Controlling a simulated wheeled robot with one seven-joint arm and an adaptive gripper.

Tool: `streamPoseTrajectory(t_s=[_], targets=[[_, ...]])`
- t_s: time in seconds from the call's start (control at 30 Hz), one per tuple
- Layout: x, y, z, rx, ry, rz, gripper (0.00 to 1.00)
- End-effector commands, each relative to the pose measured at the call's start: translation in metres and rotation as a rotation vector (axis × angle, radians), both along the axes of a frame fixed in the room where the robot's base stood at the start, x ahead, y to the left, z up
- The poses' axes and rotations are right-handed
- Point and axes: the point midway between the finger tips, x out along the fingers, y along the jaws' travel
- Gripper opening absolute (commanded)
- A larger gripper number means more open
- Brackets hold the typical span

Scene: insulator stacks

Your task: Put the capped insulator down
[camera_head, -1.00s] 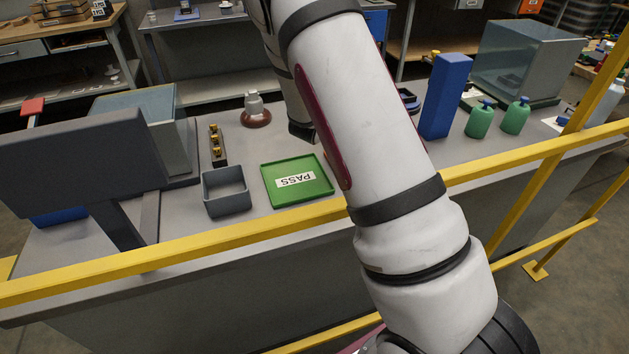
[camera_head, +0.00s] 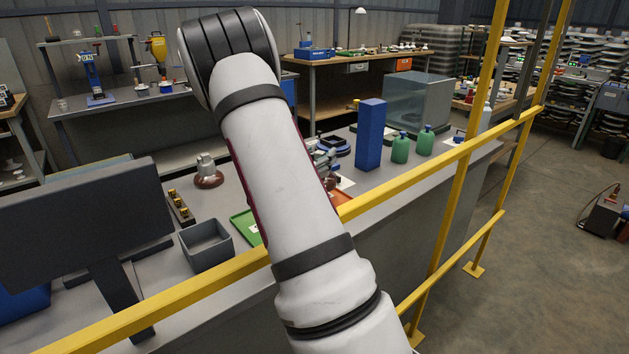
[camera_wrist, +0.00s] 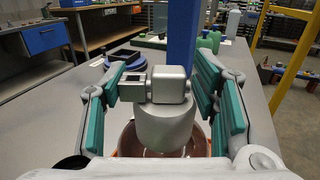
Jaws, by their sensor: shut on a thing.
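The capped insulator (camera_wrist: 165,122) has a grey metal cap with a blocky top and a brown shell below. It is upright between the teal pads of my gripper (camera_wrist: 157,108) in the wrist view. My gripper is shut on it. In the head view my arm hides most of the gripper and the insulator. An orange-red tray (camera_head: 341,198) lies just below the gripper there. I cannot tell whether the insulator touches it. A green tray (camera_head: 240,222) is partly behind my arm. Another brown insulator with a grey cap (camera_head: 208,175) stands at the back left of the bench.
A tall blue block (camera_head: 370,135) stands right of the gripper, beside green bottles (camera_head: 400,147) and a clear case (camera_head: 418,100). A grey bin (camera_head: 206,245) and a monitor (camera_head: 80,215) are at left. A yellow rail (camera_head: 375,195) runs along the front.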

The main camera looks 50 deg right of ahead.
Motion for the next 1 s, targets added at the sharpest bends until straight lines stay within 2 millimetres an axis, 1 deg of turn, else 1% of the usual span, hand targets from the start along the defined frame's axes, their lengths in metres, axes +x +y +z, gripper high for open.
streamPoseTrajectory(t_s=[0.1, 0.27, 0.37, 0.5, 0.57, 0.97, 1.0], targets=[[0.0, -0.001, -0.01, -0.005, -0.003, 0.0, 0.0], [0.001, 0.0, -0.017, -0.006, -0.003, 0.001, 0.0], [0.001, 0.0, -0.027, -0.005, -0.001, 0.001, 0.0], [0.001, -0.001, -0.045, -0.005, -0.001, 0.0, 0.0], [0.001, -0.001, -0.049, -0.006, -0.002, 0.0, 0.0], [0.001, 0.0, -0.053, -0.006, -0.004, 0.001, 0.0], [0.001, 0.0, -0.056, -0.001, -0.001, 0.002, 0.59]])
